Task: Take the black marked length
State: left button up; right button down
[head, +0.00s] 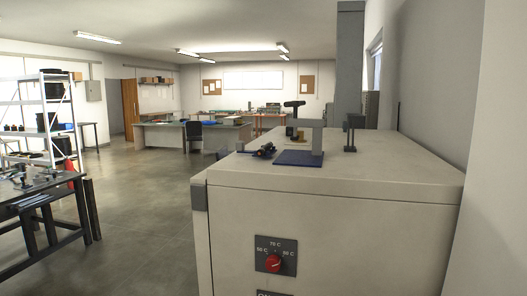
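No black marked length can be made out for certain. A small dark object (263,150) lies on top of a large beige cabinet (330,205), near its far left edge; it is too small to tell whether it is a cable. Neither of my grippers shows in the head view.
A dark table (38,188) and a white shelf rack (45,115) stand at the left. A desk (165,137) stands farther back. The floor between is clear. A wall closes the right side.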

aim_at(261, 152)
jog(key=i+l+u, duration=0.1)
jog(key=i, duration=1)
